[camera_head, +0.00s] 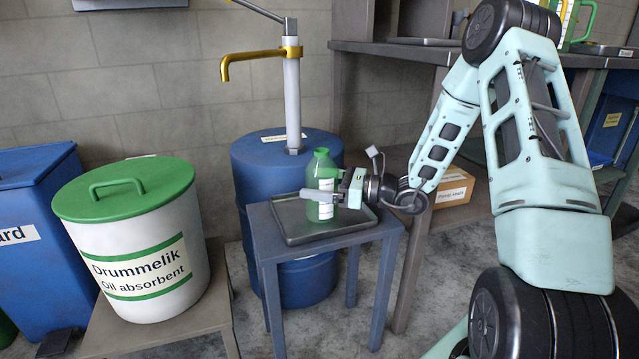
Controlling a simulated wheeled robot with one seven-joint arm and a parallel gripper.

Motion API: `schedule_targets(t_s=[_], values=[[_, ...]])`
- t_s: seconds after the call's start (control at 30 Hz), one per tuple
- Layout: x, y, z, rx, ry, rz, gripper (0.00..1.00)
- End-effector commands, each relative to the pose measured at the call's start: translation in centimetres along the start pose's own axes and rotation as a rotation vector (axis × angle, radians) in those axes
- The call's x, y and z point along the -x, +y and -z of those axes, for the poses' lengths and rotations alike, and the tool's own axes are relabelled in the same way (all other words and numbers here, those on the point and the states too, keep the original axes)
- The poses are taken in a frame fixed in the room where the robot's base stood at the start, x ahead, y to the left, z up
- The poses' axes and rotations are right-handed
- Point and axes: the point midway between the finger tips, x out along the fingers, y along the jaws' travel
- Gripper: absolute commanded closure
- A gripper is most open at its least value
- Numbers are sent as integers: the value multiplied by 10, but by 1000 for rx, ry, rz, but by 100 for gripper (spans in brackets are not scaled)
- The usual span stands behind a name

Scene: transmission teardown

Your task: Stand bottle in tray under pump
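A green bottle (321,167) with a white label is upright over the dark grey tray (291,232) on a small blue-grey table. Its base appears to be at the tray floor, but I cannot tell whether it touches. My gripper (330,190) comes in from the right, with one pale finger crossing the front of the bottle. The other finger is mostly hidden by the bottle, so I cannot tell whether the grip is closed. The pump (292,100) stands on a blue drum (259,165) behind the table. Its yellow spout points left, above and left of the bottle.
A white bin with a green lid (126,187) stands on a low stand at the left, beside a blue bin (38,240). A workbench (420,52) and a cardboard box (453,188) are behind my arm. The tray is otherwise clear.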

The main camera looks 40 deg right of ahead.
Motion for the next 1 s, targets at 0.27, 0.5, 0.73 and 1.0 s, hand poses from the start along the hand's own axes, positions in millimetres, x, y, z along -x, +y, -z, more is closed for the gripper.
schedule_targets(t_s=[0.27,0.5,0.73,1.0], values=[[0,0,-2,1,0,0,11],[31,-1,-7,-1,1,5,11],[80,-1,-7,-2,0,5,11],[115,0,-4,-1,0,1,11]])
